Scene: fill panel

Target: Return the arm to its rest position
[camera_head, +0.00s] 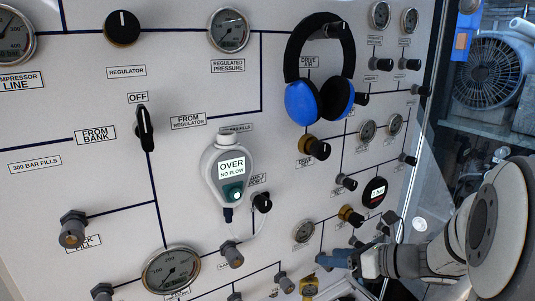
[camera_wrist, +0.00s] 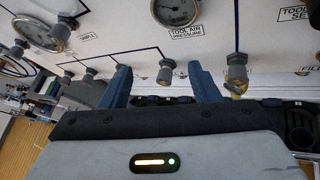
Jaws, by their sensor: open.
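My arm (camera_head: 430,260) comes in from the right edge in the head view, in front of the lower right of the panel. My gripper (camera_head: 335,260) is at its left end, with blue fingers near the panel's lower fittings. In the wrist view my gripper (camera_wrist: 162,88) shows two blue fingers set wide apart, with nothing held between them. Behind the fingers are the white panel (camera_wrist: 130,50), a tool air pressure gauge (camera_wrist: 175,10) and several grey fittings. Whether the fingers touch the panel cannot be told.
Blue headphones (camera_head: 318,95) hang on the panel. A white handheld meter (camera_head: 228,172) reading "OVER NO FLOW" sits mid-panel. A knob (camera_head: 145,128), several gauges and fittings stick out of the panel. A caged fan (camera_head: 487,72) stands beyond the panel's right edge.

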